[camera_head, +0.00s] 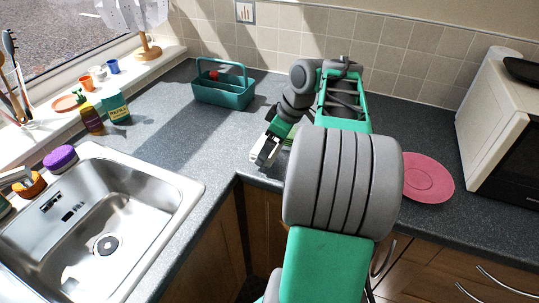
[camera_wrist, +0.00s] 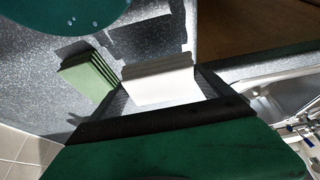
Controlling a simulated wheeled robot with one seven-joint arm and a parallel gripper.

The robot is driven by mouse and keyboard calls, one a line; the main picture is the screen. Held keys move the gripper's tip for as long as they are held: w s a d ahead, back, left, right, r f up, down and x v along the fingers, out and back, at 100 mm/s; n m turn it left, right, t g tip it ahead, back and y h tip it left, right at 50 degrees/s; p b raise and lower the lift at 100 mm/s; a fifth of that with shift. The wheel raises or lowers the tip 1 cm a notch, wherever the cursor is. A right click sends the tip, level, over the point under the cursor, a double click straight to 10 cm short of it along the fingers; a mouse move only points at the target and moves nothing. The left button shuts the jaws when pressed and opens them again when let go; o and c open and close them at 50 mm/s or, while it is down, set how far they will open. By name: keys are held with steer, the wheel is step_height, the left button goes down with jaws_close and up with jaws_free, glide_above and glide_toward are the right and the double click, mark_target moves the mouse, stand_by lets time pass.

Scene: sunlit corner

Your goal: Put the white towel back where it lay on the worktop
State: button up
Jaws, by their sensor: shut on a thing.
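The white towel (camera_wrist: 162,88) is a folded, flat-looking piece between my gripper's fingers in the wrist view. My gripper (camera_head: 265,155) is shut on it, low over the front of the worktop (camera_head: 225,135) near the inner corner. In the wrist view my gripper (camera_wrist: 165,97) has a dark finger on either side of the towel. In the head view only a pale bit of towel shows by the fingers. I cannot tell whether the towel touches the worktop.
A green folded cloth (camera_wrist: 88,75) lies on the worktop beside the towel. A teal caddy (camera_head: 224,92) stands at the back, the sink (camera_head: 105,215) is at left, and a pink plate (camera_head: 427,178) is at right near a microwave (camera_head: 495,120). Worktop between caddy and sink is clear.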

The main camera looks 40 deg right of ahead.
step_height(320, 180, down, 3)
steer(key=shift+w+f, duration=0.1)
steer(key=shift+f, duration=0.05)
